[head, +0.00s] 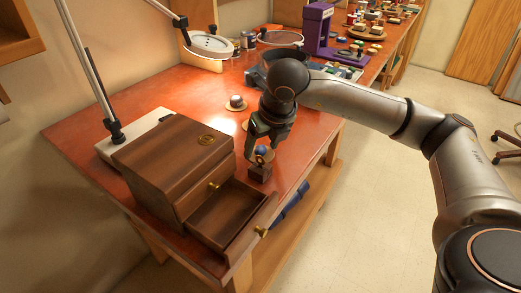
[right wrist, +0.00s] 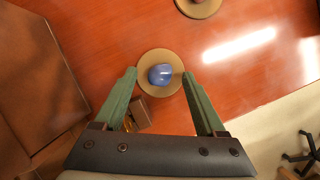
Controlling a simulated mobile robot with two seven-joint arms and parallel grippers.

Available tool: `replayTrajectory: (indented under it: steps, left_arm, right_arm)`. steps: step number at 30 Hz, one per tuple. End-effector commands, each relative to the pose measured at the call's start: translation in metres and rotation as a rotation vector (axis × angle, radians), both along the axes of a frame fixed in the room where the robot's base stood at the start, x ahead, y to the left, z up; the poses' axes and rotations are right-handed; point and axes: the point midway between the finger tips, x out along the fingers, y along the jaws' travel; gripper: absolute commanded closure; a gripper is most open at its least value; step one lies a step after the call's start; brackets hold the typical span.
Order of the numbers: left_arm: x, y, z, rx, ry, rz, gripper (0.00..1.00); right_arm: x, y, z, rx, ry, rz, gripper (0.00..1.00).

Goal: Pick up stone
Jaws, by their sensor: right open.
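A smooth blue stone (right wrist: 160,74) rests on a round tan disc (right wrist: 147,60) on the red-brown table. The stone also shows in the head view (head: 261,150), partly hidden by the gripper. My right gripper (head: 263,153) points down over it, and its green fingers (right wrist: 158,88) are apart on either side of the disc in the right wrist view. The fingers appear empty, with the stone ahead of and between them. A second, reddish and pale stone (head: 237,101) sits on another disc farther back. My left gripper is not in view.
A wooden cabinet (head: 165,150) stands left of the gripper, its lower drawer (head: 222,217) pulled open. A small dark brown block (head: 260,173) stands near the table's front edge. A lamp (head: 208,44), purple stand (head: 316,27) and small items fill the back.

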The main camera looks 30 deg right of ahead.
Motion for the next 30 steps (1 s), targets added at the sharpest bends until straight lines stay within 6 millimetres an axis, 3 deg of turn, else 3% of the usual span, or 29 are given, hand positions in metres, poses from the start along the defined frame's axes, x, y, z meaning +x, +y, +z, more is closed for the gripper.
replayTrajectory:
  steps: [4, 23, 30]
  left_arm:
    - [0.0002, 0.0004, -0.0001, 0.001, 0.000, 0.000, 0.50]
    - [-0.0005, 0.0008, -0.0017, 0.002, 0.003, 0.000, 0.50]
    - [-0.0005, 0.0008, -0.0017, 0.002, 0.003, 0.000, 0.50]
  right_arm:
    - [-0.0001, 0.0002, 0.0002, 0.000, 0.000, 0.000, 0.29]
    - [-0.0001, 0.0003, 0.0007, 0.001, 0.000, 0.000, 1.00]
    - [-0.0001, 0.0003, 0.0008, 0.001, 0.000, 0.000, 1.00]
